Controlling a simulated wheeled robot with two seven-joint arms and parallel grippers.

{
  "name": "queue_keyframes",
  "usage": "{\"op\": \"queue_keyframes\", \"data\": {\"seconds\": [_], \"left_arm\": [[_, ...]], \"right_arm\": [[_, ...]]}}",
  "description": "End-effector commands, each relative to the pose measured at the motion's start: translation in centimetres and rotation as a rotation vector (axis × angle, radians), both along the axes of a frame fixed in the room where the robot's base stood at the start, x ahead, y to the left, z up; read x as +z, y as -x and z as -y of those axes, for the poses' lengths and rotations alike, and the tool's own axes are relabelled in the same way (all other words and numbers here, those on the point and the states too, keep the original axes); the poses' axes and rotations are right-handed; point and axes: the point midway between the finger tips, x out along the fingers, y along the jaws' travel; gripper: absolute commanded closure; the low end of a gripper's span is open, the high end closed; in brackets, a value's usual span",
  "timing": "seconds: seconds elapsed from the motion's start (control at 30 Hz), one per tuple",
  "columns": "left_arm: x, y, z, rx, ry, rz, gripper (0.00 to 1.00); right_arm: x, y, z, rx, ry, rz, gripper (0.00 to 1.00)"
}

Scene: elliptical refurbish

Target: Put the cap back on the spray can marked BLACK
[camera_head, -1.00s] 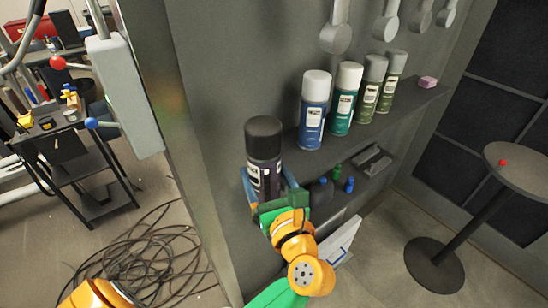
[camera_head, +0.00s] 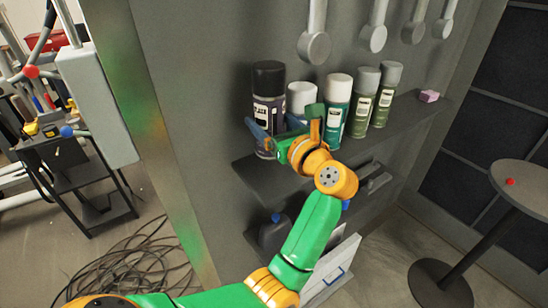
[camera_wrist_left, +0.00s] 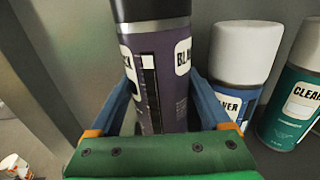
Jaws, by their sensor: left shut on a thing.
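The spray can marked BLACK (camera_head: 268,108) has a dark purple body, a white label and a black top (camera_head: 268,76) that looks like a cap seated on it. It is upright at the left end of the upper shelf (camera_head: 262,172). I cannot tell whether its base touches the shelf. My left gripper (camera_head: 270,134) is shut on the can's body, one blue finger on each side. The wrist view shows the can (camera_wrist_left: 162,85) between the fingers (camera_wrist_left: 172,110), its top cut off by the frame. No loose cap shows. My right gripper is out of view.
A white-topped can (camera_head: 301,94) stands just right, partly behind my gripper. Beyond it are a teal can (camera_head: 336,108), two olive cans (camera_head: 361,103) and a pink block (camera_head: 429,96). Round-ended tools (camera_head: 314,47) hang above. A dark container (camera_head: 274,232) sits below.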

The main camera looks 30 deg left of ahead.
Motion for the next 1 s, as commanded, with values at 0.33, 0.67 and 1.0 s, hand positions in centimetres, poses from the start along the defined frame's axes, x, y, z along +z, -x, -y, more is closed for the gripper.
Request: {"op": "queue_keyframes", "data": {"seconds": [0.33,0.67,1.0], "left_arm": [[-5.9,0.1,0.0,0.0,-0.004,0.002,1.0],[-6.5,0.1,0.0,0.0,-0.002,0.005,1.0],[-6.3,0.1,0.0,0.0,-0.002,0.003,0.0]], "right_arm": [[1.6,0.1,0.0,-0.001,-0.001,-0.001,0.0],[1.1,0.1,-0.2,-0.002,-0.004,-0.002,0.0],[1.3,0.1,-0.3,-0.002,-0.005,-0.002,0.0]]}}
